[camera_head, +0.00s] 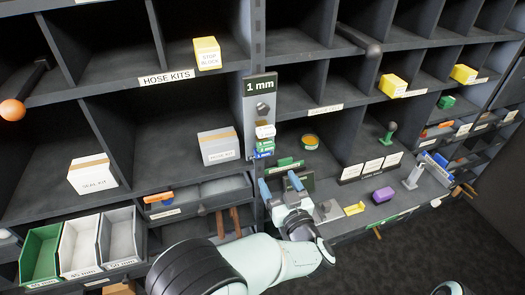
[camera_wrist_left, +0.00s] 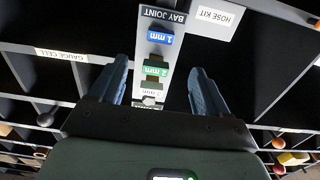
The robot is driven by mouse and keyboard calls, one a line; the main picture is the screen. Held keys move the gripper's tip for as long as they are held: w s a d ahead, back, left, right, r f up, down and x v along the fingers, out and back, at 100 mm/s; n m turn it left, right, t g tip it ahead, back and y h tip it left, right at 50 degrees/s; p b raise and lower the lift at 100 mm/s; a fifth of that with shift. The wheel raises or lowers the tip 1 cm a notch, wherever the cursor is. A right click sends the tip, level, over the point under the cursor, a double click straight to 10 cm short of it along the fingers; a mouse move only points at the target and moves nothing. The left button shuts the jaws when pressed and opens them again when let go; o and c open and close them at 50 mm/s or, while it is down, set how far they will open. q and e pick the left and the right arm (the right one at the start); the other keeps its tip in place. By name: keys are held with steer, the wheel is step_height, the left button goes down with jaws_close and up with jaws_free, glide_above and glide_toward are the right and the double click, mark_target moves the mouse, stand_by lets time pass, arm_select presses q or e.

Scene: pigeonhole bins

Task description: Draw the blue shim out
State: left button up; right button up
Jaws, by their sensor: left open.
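The blue shim (camera_head: 264,154), marked 1 mm in the wrist view (camera_wrist_left: 160,38), sits lowest in a pale upright strip on the shelf post in the head view. A green shim (camera_head: 264,144) marked 2 mm and a white shim (camera_head: 265,131) are stacked above it. My left gripper (camera_head: 279,179) is below the strip, its fingers pointing up towards it. In the left wrist view its blue fingers (camera_wrist_left: 160,80) are apart, either side of the strip, with nothing held between them. The blue shim lies beyond the fingertips. My right gripper is not in view.
A sign reading 1 mm (camera_head: 260,86) tops the strip. A white box (camera_head: 218,146) stands in the bin to its left.

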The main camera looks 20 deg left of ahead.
mark_target(264, 154)
arm_select(q)
steer(key=p+x, duration=0.2)
steer(key=x, duration=1)
steer(key=shift+s, duration=0.1)
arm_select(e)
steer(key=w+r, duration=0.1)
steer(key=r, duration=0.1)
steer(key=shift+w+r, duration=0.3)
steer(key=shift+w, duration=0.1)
